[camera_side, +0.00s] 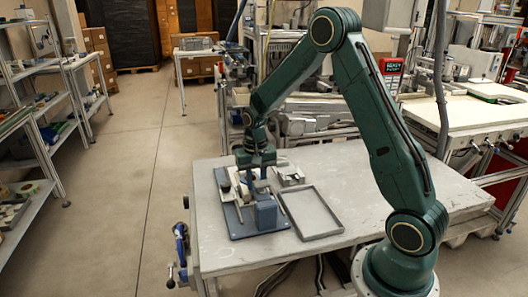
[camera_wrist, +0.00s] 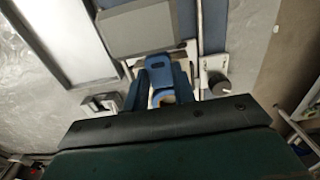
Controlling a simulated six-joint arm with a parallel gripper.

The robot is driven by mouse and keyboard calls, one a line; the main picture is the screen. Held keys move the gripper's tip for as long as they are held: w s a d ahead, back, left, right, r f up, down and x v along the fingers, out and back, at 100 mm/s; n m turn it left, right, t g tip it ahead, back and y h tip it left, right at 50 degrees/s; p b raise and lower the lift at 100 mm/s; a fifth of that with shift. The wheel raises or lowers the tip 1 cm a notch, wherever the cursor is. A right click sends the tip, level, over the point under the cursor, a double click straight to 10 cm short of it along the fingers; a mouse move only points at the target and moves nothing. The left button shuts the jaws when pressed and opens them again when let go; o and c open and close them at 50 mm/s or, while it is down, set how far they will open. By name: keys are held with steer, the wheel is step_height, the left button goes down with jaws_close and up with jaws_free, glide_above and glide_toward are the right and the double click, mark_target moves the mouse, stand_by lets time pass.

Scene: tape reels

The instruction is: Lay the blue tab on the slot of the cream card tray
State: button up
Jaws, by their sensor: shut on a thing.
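My gripper (camera_wrist: 158,88) is shut on the blue tab (camera_wrist: 158,70), a small rounded piece with a dark slit, seen between the two dark blue fingers in the wrist view. In the side view my gripper (camera_side: 254,172) points down over the blue base plate (camera_side: 221,188), behind the blue block; the tab cannot be made out there. A pale frame (camera_wrist: 186,49) shows beneath and beyond the tab in the wrist view. It may be the cream card tray, but I cannot tell, and its slot is not clear. Whether the tab touches it is hidden.
A blue-grey block (camera_side: 266,214) stands upright on the plate, close in front of my gripper. A shallow grey tray (camera_side: 334,231) lies to its right. A small pale fixture (camera_side: 290,176) sits behind that tray. The table's right part (camera_side: 400,190) is bare.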

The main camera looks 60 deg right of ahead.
steer(key=shift+f, duration=0.6)
steer(key=o, duration=0.8)
steer(key=shift+o, duration=0.2)
steer(key=shift+r, duration=0.1)
step_height(320, 180, up, 13)
stand_by(0.3)
stand_by(0.4)
